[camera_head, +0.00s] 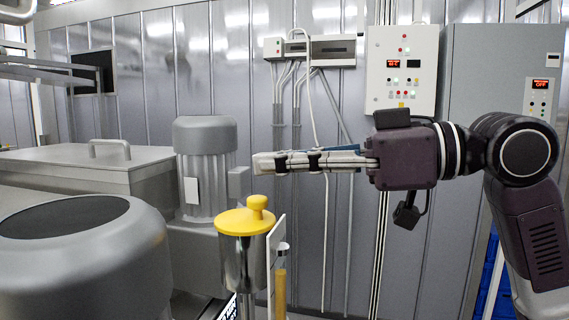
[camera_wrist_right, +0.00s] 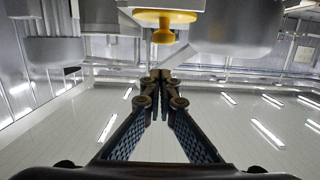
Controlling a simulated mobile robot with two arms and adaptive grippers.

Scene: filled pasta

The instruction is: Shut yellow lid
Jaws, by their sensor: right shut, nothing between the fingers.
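The yellow lid (camera_head: 240,222) with its round knob lies level across the top of an upright shiny metal cylinder (camera_head: 236,265). I see no gap between them from here. My right gripper (camera_head: 257,163) reaches in from the right, pointing left, with its fingers closed together and empty. Its tips are above the lid's knob and apart from it. In the right wrist view the fingertips (camera_wrist_right: 160,76) meet, and the yellow lid (camera_wrist_right: 165,17) shows beyond them at the top edge. My left gripper is not in view.
A grey motor housing (camera_head: 205,150) stands behind the cylinder. A large round grey machine (camera_head: 85,255) is at the front left. A white plate (camera_head: 277,245) and a tan rod (camera_head: 281,288) stand right beside the cylinder. Control boxes (camera_head: 402,70) hang on the back wall.

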